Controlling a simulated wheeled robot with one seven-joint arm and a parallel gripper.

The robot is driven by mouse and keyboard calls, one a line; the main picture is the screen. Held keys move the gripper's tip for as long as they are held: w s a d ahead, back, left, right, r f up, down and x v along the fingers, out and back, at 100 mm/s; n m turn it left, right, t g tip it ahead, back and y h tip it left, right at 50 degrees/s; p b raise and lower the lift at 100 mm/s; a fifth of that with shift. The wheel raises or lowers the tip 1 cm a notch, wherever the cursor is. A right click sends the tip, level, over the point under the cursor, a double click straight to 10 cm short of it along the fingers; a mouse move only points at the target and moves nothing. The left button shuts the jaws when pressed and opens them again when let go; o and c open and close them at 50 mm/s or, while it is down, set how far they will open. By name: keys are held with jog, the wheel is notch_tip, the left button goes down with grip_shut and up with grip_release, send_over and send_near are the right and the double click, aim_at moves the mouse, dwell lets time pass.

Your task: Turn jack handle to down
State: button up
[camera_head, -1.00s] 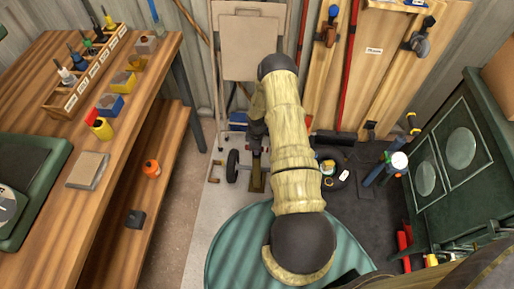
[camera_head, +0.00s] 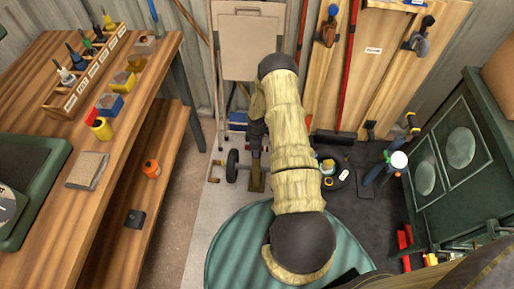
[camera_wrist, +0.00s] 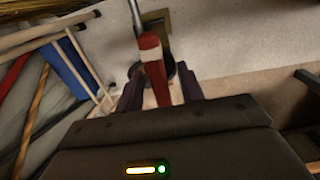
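The jack handle (camera_wrist: 152,52) shows in the wrist view as a red grip with a pale band, on a grey metal rod running up to the top edge. My gripper (camera_wrist: 161,88) has its two dark fingers on either side of the red grip. Narrow gaps seem to show beside the grip, so the fingers look open around it; contact is unclear. In the head view my arm hides most of the handle. My gripper (camera_head: 256,150) points down there, above an olive-brown plate (camera_head: 257,182) and beside a dark wheel (camera_head: 232,163).
A wooden workbench (camera_head: 50,190) stands at the left, with a rack (camera_head: 85,75) of tools. A green cabinet (camera_head: 465,185) stands at the right. Tools lie on the dark floor mat (camera_head: 375,215). An easel-like stand (camera_head: 248,45) and boards are at the wall.

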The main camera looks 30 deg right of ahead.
notch_tip(320, 180, up, 17)
jog(key=p, duration=0.3)
jog(key=shift+r, duration=0.2)
dwell(0.4)
jog(key=s+a+r+m+t, duration=0.1)
jog(key=s+a+r+m, duration=0.25)
jog(key=r, duration=0.45)
jog(key=s+a+r+m, duration=0.2)
jog(key=a+r, duration=0.3)
jog(key=r, duration=0.4)
jog(key=s+a+r+m+t, duration=0.2)
jog(key=s+a+r+m, duration=0.45)
jog(key=s+r, duration=0.5)
jog(key=w+p+v, duration=0.2)
jog(key=p+v, duration=0.8)
jog(key=p, duration=0.1)
jog(key=w+r+p+v, duration=0.1)
jog(key=w+p+v, duration=0.1)
jog(key=p+v, duration=0.8)
jog(key=shift+s+a+r+n+p, duration=0.15)
jog(key=shift+a+r+n+p, duration=0.2)
jog(key=shift+p, duration=0.8)
